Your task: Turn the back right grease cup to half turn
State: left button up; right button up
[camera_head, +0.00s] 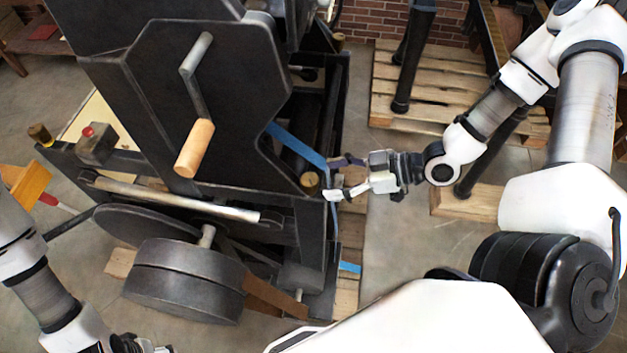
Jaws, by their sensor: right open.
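A small brass-coloured grease cup (338,41) stands at the far right corner of the dark press (215,100); it is the back right one as I see it. Another brass cup (310,181) sits at the near right corner of the frame. A third brass cup (40,134) is at the left end. My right gripper (336,180) is open, just right of the near right cup and well short of the back right one. I cannot tell whether its fingertips touch the near cup. My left gripper (137,346) is partly cut off at the bottom edge; its fingers are unclear.
A crank with a wooden handle (195,148) stands out from the press's near side. A large round dark wheel (187,280) is below it. A red button box (97,143) is on the left. A wooden pallet (440,90) lies behind at the right. Floor shows right of the press.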

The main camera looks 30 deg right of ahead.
aim_at(312, 179)
jog(key=x, duration=0.6)
jog(key=shift+w+r+b, duration=0.25)
jog(key=shift+b, duration=0.05)
jog(key=shift+s+d, duration=0.2)
jog(key=shift+w+a, duration=0.1)
jog(key=shift+a, duration=0.15)
jog(key=c, duration=1.2)
